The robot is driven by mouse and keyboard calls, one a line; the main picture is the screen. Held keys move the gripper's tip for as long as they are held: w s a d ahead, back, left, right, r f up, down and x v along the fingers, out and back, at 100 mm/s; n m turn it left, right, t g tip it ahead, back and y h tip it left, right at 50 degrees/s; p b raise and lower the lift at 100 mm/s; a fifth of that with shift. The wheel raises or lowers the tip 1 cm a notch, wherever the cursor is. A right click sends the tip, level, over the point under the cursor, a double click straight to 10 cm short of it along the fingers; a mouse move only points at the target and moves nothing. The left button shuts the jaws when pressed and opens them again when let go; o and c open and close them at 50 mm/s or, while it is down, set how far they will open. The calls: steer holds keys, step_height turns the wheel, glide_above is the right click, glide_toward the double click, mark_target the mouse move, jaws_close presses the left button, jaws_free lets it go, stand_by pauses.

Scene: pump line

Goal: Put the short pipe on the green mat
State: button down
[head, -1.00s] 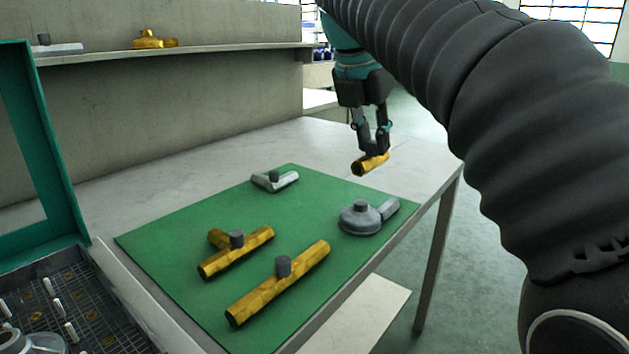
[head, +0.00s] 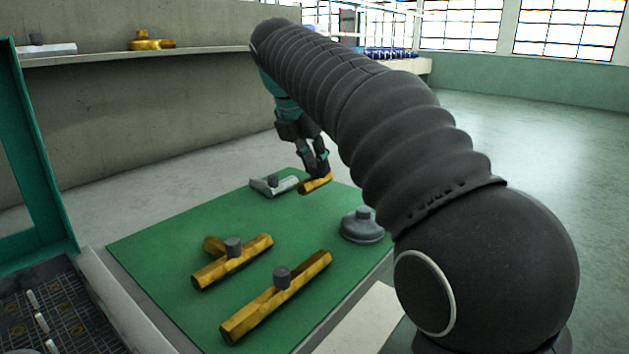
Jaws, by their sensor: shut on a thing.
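My gripper (head: 316,172) is shut on a short gold pipe (head: 308,187), pointing down at the far right part of the green mat (head: 185,240). The pipe lies roughly level, just right of a grey elbow-like piece (head: 268,187). Whether the pipe touches the mat or hangs a little above it, I cannot tell. The fingers cover the pipe's upper middle.
On the mat are a gold tee piece (head: 215,270), a longer gold pipe (head: 255,315) and a round grey part (head: 360,230), partly hidden by my arm. A grid tray (head: 75,320) is at lower left. A shelf (head: 110,56) runs along the back wall. The mat's middle is clear.

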mark_target(312, 170)
steer(key=shift+f+b, duration=0.5)
steer(key=shift+f, duration=1.35)
steer(key=shift+f, duration=0.1)
steer(key=c, duration=1)
jaws_free()
steer(key=shift+c, duration=0.2)
steer(key=p+v, duration=0.4)
steer(key=v, duration=0.8)
steer(key=s+d+f+m, duration=0.2)
steer(key=s+d+m, duration=0.1)
steer(key=d+m, duration=0.1)
steer(key=s+d+f+m+y, duration=0.1)
steer(key=s+d+f+m, duration=0.2)
steer(key=d+m, duration=0.1)
steer(key=s+d+f+m, duration=0.2)
steer(key=s+d+m, duration=0.2)
steer(key=d+m, duration=0.1)
steer(key=shift+d+f+y, duration=0.3)
steer(key=shift+f+y, duration=0.05)
steer(key=shift+y, duration=0.05)
steer(key=s+d+f+m+t, duration=0.1)
steer(key=s+d+f+m, duration=0.2)
steer(key=s+f+m, duration=0.4)
steer(key=s+d+f+m+t+y, duration=0.1)
steer(key=s+d+f+m, duration=0.2)
steer(key=s+f+m, duration=0.4)
step_height(312, 170, down, 4)
steer(key=shift+r+m, duration=0.15)
steer(key=shift+m, duration=0.55)
